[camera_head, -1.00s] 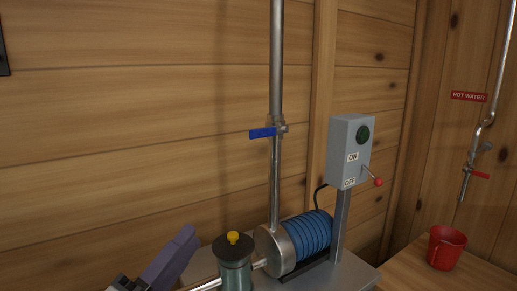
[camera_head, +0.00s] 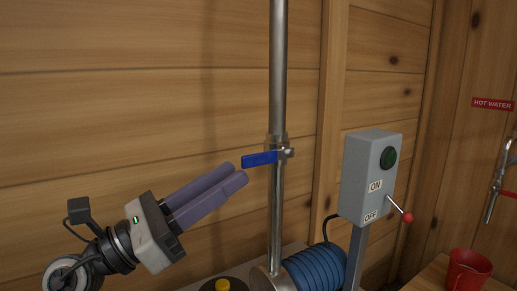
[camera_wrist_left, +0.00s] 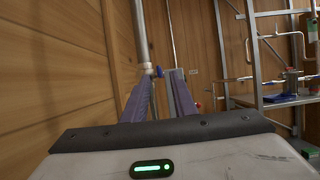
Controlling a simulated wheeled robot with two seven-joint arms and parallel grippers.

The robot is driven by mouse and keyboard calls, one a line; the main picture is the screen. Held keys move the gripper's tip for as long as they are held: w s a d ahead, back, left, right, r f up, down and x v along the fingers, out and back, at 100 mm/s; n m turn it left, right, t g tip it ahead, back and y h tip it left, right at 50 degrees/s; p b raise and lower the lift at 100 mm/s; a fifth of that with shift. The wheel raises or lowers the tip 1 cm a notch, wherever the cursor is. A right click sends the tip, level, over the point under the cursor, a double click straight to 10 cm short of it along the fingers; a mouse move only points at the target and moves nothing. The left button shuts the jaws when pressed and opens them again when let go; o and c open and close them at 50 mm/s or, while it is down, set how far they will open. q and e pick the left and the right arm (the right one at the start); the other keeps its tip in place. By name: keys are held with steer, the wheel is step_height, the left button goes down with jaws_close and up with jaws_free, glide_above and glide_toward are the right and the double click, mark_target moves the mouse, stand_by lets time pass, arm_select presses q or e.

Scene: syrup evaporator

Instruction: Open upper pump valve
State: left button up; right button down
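The upper pump valve has a blue lever handle (camera_head: 260,159) on the vertical metal pipe (camera_head: 277,205) in front of the wood wall. The handle sticks out to the left, roughly level, across the pipe. My left gripper (camera_head: 240,172) has two long purple fingers, with their tips just left of the handle's free end; I cannot tell whether they touch it. In the left wrist view the fingers (camera_wrist_left: 163,74) stand apart, and the small blue handle (camera_wrist_left: 159,71) shows between their tips. My right gripper is not in view.
The blue ribbed pump motor (camera_head: 316,268) sits below the pipe. A grey switch box (camera_head: 366,178) with a green button and red-knobbed lever stands to the right. A yellow-knobbed cap (camera_head: 222,286) is below. A red mug (camera_head: 468,270) stands on the right.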

mark_target(258, 158)
arm_select(q)
steer(key=p+x, duration=0.1)
steer(key=x, duration=0.6)
steer(key=shift+p, duration=0.4)
jaws_close()
stand_by(0.9)
